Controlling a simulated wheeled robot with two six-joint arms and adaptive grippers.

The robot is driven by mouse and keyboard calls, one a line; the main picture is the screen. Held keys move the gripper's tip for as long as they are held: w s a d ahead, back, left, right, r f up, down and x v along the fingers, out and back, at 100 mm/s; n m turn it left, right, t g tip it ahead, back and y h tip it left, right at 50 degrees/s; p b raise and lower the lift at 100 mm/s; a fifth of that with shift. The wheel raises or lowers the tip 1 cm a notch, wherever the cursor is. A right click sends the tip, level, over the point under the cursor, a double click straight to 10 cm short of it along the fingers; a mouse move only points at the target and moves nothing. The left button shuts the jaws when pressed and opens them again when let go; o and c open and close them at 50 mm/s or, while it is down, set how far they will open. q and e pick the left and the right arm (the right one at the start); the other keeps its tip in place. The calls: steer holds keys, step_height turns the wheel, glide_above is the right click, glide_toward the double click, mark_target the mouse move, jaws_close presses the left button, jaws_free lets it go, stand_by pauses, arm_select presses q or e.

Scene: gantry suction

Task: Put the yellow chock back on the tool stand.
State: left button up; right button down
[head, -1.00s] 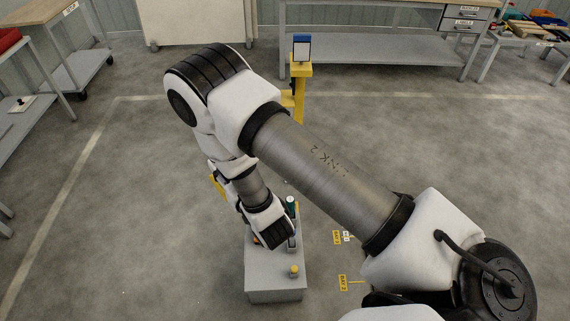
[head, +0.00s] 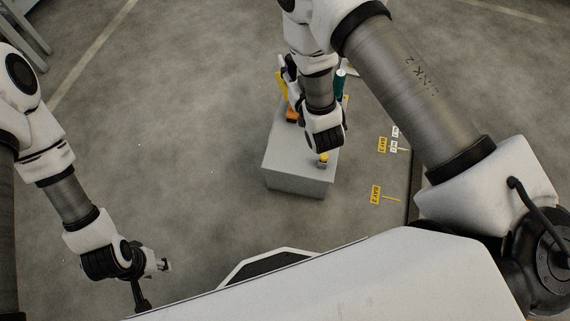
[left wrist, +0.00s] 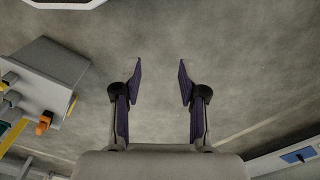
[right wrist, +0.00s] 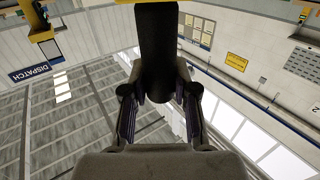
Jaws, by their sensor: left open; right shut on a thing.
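The tool stand (head: 296,180) is a grey box in the upper middle of the head view; its corner also shows in the left wrist view (left wrist: 48,62). My right gripper (right wrist: 158,92) is shut on a dark, rounded part of what I take to be the yellow chock (right wrist: 155,40). In the head view a yellow piece (head: 281,83) shows left of my right wrist, near the stand; the wrist hides the grip, and I cannot tell whether the piece touches the stand. My left gripper (head: 166,265) is open and empty over the floor, left of the stand.
The stand bears a yellow-topped small piece (head: 323,158), a teal cylinder (head: 340,84) and an orange item (head: 291,114). Yellow floor labels (head: 375,195) lie right of it. The floor between my left gripper and the stand is clear.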

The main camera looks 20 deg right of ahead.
arm_select(q)
steer(key=o, duration=0.6)
step_height(320, 180, down, 16)
steer(key=b, duration=1.2)
steer(key=shift+r, duration=0.15)
arm_select(e)
step_height(320, 180, down, 38)
steer(key=w+n+g+y+b, duration=0.1)
steer(key=n+g+y+b, duration=0.2)
steer(key=b, duration=1.2)
steer(key=d+n+y, duration=0.1)
steer(key=n+y, duration=0.2)
steer(key=y, duration=0.3)
steer(key=shift+r+n+y+b, duration=0.2)
steer(key=shift+n+y+b, duration=0.1)
steer(key=shift+y, duration=0.1)
steer(key=c, duration=1.3)
jaws_free()
steer(key=shift+f, duration=0.15)
arm_select(q)
step_height(320, 180, down, 16)
steer(key=shift+r, duration=0.2)
arm_select(e)
steer(key=o, duration=0.4)
